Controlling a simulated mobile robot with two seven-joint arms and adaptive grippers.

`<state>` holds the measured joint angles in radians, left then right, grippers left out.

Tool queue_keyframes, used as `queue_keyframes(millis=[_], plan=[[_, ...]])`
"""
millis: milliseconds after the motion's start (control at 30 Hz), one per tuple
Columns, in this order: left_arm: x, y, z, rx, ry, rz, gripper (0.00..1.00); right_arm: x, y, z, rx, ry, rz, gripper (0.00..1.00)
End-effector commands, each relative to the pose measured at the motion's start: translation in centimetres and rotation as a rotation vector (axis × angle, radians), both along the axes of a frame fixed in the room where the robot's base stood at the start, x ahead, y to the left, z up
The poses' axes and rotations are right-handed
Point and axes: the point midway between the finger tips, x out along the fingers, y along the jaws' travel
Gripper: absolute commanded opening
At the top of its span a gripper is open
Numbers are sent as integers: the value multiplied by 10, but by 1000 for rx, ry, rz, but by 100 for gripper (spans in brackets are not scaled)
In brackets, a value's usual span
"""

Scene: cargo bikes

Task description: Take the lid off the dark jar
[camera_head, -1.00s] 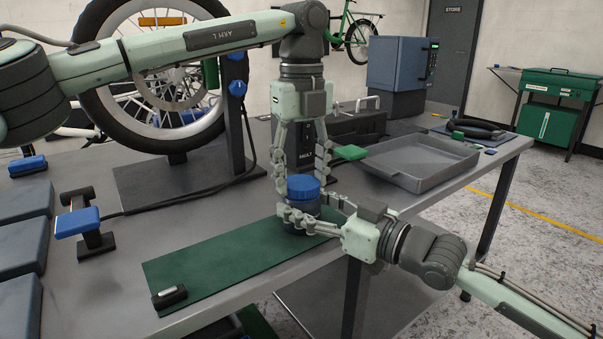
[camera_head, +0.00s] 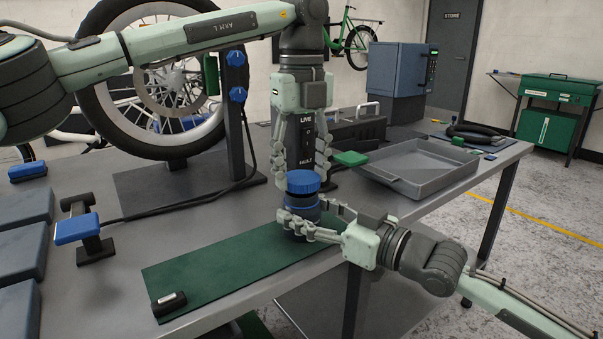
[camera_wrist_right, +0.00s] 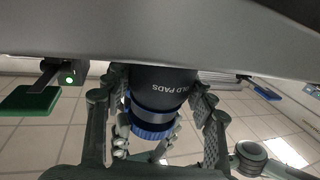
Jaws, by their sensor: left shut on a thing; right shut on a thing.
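The dark jar (camera_head: 303,206) stands upright at the far end of the green mat. My right gripper (camera_head: 302,226) is shut around its body from the right. In the right wrist view the dark jar (camera_wrist_right: 162,82) bears a label reading "OLD PADS", upside down, between the fingers. The round blue lid (camera_head: 303,181) is above the jar body, and its ribbed edge (camera_wrist_right: 152,132) shows beyond a silver band. My left gripper (camera_head: 302,168) points straight down and is shut on the lid. I cannot tell whether a gap separates lid and jar.
The green mat (camera_head: 225,265) has a small black object (camera_head: 169,304) at its near end. A grey tray (camera_head: 420,168) lies to the right, with a green block (camera_head: 350,158) beside it. A dark post with a "LIVE" sign stands close behind my left gripper. The wheel is behind left.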

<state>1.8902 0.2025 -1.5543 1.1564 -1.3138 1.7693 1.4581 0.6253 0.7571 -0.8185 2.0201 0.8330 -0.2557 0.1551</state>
Motion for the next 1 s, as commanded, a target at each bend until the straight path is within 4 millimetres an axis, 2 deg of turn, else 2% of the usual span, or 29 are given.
queue_keyframes(millis=[367,700,933,967,1000], plan=[[0,0,2,-1,0,0,17,0,0,0,0,0,0,0],[0,-1,38,-1,0,0,17,0,0,0,0,0,0,0],[0,0,41,0,1,0,17,0,0,0,0,0,0,0],[0,0,41,0,1,0,17,0,0,0,0,0,0,58],[0,0,41,0,1,0,17,0,0,0,0,0,0,63]])
